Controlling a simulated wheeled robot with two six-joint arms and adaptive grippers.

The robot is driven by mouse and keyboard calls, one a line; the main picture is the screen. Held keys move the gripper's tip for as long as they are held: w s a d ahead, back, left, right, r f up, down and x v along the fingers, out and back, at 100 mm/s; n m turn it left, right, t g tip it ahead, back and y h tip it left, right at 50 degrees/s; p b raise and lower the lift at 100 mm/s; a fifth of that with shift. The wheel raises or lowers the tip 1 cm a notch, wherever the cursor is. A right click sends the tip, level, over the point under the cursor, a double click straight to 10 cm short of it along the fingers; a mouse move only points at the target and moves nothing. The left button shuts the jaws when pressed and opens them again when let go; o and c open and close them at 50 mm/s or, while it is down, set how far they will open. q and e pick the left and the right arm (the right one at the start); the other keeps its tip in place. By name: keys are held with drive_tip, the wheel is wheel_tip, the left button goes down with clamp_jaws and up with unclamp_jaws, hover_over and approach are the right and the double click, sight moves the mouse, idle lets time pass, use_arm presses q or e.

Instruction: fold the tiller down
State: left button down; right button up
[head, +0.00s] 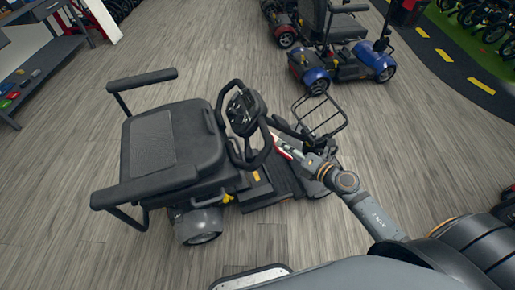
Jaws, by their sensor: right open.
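The tiller (243,112) of the nearest scooter carries a black looped handlebar and a small console. It stands up in front of the black seat (168,140), leaning towards it. My right gripper (290,151) is at the end of the arm coming in from the lower right. It is open, beside the lower part of the tiller and below the wire basket (321,116). Dark parts partly hide its fingertips, so I cannot tell whether they touch the tiller. My left gripper is out of view.
The scooter's armrests (142,79) stick out on both sides of its seat. A blue scooter (345,66) stands at the back right. A grey shelf (40,70) with coloured items is at the upper left. Wood-look floor (420,140) is clear to the right.

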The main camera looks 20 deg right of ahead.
sight(267, 135)
drive_tip(key=x, duration=1)
drive_tip(key=shift+w+f, duration=0.1)
drive_tip(key=shift+w, duration=0.2)
clamp_jaws()
